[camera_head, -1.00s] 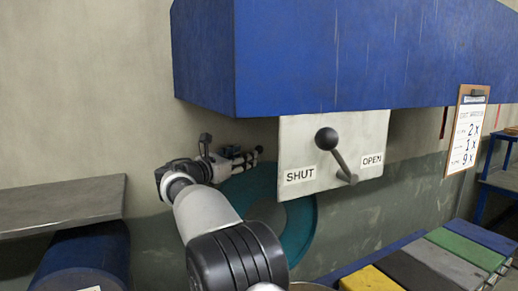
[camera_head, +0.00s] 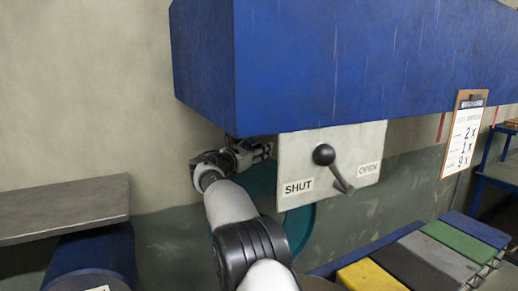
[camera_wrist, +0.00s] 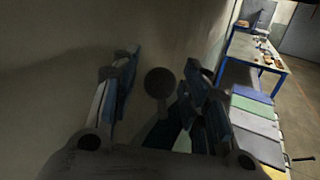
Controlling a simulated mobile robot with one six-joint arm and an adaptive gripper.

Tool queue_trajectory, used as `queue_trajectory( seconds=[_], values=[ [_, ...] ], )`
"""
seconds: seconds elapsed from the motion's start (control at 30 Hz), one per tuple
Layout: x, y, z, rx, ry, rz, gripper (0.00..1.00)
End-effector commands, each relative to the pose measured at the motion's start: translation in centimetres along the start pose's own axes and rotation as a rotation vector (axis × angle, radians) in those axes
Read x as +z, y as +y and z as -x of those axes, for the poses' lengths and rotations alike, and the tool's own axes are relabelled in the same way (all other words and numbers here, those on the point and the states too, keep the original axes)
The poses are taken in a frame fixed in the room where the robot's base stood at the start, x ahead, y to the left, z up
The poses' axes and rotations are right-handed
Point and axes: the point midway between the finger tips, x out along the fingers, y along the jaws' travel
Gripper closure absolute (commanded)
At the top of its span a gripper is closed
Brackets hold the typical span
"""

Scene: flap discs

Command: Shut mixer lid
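A lever with a dark ball knob (camera_head: 324,154) stands out from a pale plate (camera_head: 318,139). The plate reads SHUT at its lower left and OPEN at its right. The knob points up and toward me, between the two labels. My gripper (camera_head: 266,151) is just left of the plate, apart from the knob. In the wrist view my gripper (camera_wrist: 160,72) is open, and the dark knob (camera_wrist: 158,83) shows between its fingers, seemingly ahead of them. No mixer lid can be clearly made out; a teal round thing (camera_head: 300,228) is partly hidden behind my arm.
A big blue box (camera_head: 330,70) overhangs the plate and my gripper. A grey shelf (camera_head: 60,208) and blue drum (camera_head: 95,255) are at left. Coloured blocks (camera_head: 435,255) lie at lower right. A clipboard (camera_head: 463,135) hangs at right.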

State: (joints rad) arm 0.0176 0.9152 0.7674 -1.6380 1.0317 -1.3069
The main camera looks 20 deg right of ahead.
Motion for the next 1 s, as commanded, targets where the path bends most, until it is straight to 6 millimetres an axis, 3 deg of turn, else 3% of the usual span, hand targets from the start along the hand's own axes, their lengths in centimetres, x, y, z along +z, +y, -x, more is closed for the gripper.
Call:
queue_trajectory(
  seconds=[0.57,1.0],
  values=[
    [0.04,-0.01,0.02,0.0,0.0,0.0,0.99],
    [0.07,-0.08,0.06,0.0,-0.003,-0.005,1.0]
  ],
)
